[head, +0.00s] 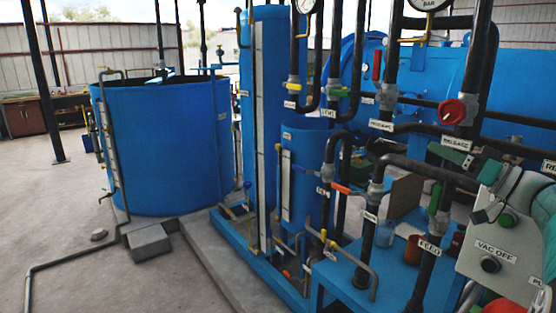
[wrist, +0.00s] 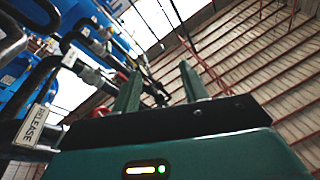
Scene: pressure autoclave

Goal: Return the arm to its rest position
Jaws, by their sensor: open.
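In the wrist view my gripper (wrist: 160,70) is open. Its two green fingers stand apart with nothing between them, pointing up toward the roof and sky. Teal parts of my arm (head: 530,205) show at the right edge of the head view, beside the grey control box (head: 478,254) marked VAC OFF. In the wrist view black pipes and a RELEASE label (wrist: 35,122) are at the left, apart from the fingers.
A large blue tank (head: 165,150) stands at the left, with a tall blue column (head: 268,130) in the middle. Black pipes with coloured valves, including a red RELEASE valve (head: 453,111), crowd the right. A blue horizontal vessel (head: 510,85) lies behind. Concrete floor (head: 45,215) is open at left.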

